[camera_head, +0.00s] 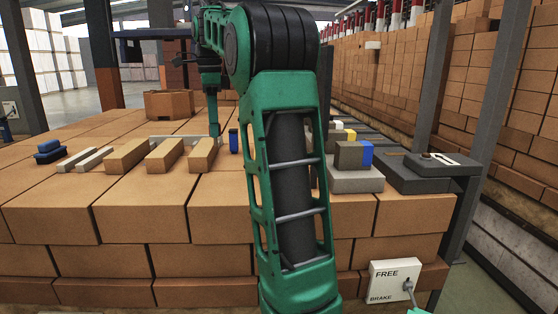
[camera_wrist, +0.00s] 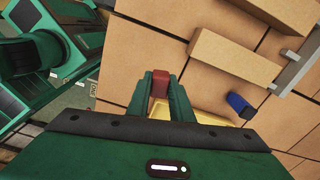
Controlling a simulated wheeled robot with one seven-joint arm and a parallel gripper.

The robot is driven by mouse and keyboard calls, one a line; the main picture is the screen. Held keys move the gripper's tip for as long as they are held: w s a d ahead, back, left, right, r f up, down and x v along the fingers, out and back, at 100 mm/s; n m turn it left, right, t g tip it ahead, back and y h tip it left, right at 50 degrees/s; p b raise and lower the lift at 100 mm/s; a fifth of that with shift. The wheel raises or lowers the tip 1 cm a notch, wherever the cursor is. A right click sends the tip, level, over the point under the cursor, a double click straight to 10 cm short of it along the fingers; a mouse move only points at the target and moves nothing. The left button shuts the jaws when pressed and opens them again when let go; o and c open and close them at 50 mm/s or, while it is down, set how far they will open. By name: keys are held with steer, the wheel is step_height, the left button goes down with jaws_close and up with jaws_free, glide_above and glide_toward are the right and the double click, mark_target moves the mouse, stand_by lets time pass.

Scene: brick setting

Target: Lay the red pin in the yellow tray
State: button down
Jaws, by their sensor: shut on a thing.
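In the wrist view the red pin (camera_wrist: 160,83) is between the two green fingers of my gripper (camera_wrist: 160,77), which is shut on it. A yellow surface (camera_wrist: 208,114), which looks like part of the yellow tray, shows behind and beside the fingers; my gripper hides most of it. I cannot tell the height of the pin above it. In the head view my gripper (camera_head: 214,130) points down over the far part of the brick surface, beyond the wooden blocks; the pin cannot be made out there, and my arm covers the middle.
A blue object (camera_head: 233,140) stands right of my gripper; it also shows in the wrist view (camera_wrist: 239,105). Several wooden blocks (camera_head: 165,155) lie at left. Grey blocks (camera_head: 355,181) and a dark box (camera_head: 420,174) are at right. An octagonal container (camera_head: 168,104) stands behind.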

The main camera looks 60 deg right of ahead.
steer(key=s+d+m, duration=0.2)
steer(key=s+d, duration=0.4)
steer(key=d, duration=0.1)
steer(key=shift+s+d+f, duration=0.7)
steer(key=shift+d+f, duration=1.05)
steer(key=shift+d, duration=0.1)
steer(key=shift+s+d+f, duration=0.75)
steer(key=shift+d+f, duration=0.95)
steer(key=shift+d, duration=0.2)
steer(key=shift+s+d+f, duration=0.7)
steer(key=shift+d+f, duration=1.05)
steer(key=shift+d, duration=0.1)
steer(key=c, duration=1.6)
jaws_free()
steer(key=shift+f, duration=0.1)
step_height(320, 180, up, 12)
steer(key=shift+r, duration=0.1)
steer(key=shift+w+a, duration=0.1)
steer(key=shift+a, duration=0.05)
